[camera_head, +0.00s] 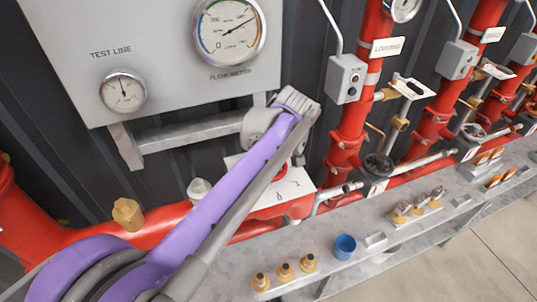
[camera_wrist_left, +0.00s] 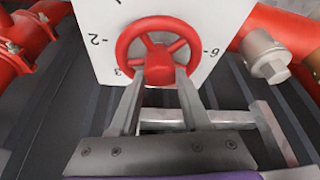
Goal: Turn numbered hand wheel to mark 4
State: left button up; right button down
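The red hand wheel (camera_wrist_left: 158,30) sits in front of a white dial plate (camera_wrist_left: 220,17) in the left wrist view. The plate carries tick marks and the numbers 2 and 3 at left and 6 at right; mark 4 does not show. My left gripper (camera_wrist_left: 161,77) has its two fingers apart, tips at the wheel's lower rim on either side of the hub. I cannot tell whether they touch it. My right gripper is out of view.
A grey gauge panel (camera_head: 165,70) stands just above my arm. Red pipes (camera_head: 350,140) rise to the right. A grey ledge (camera_head: 365,235) carries brass fittings (camera_head: 285,271) and a blue cup (camera_head: 345,246). Open floor lies at lower right.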

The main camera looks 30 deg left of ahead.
pick_arm(q)
jog(key=o, duration=0.5)
jog(key=shift+a, duration=0.1)
jog(key=shift+c, duration=0.2)
jog(key=shift+o, duration=0.5)
jog(key=shift+s, duration=0.15)
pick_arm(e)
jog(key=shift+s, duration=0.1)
pick_arm(q)
jog(key=shift+r, duration=0.35)
notch_tip(320, 180, up, 2)
jog(key=shift+p, duration=0.6)
jog(key=shift+w+r+p, duration=0.25)
jog(key=shift+r+p, duration=0.1)
jog(key=shift+r, duration=0.75)
jog(key=shift+s+r, duration=0.25)
jog(key=shift+r, duration=0.8)
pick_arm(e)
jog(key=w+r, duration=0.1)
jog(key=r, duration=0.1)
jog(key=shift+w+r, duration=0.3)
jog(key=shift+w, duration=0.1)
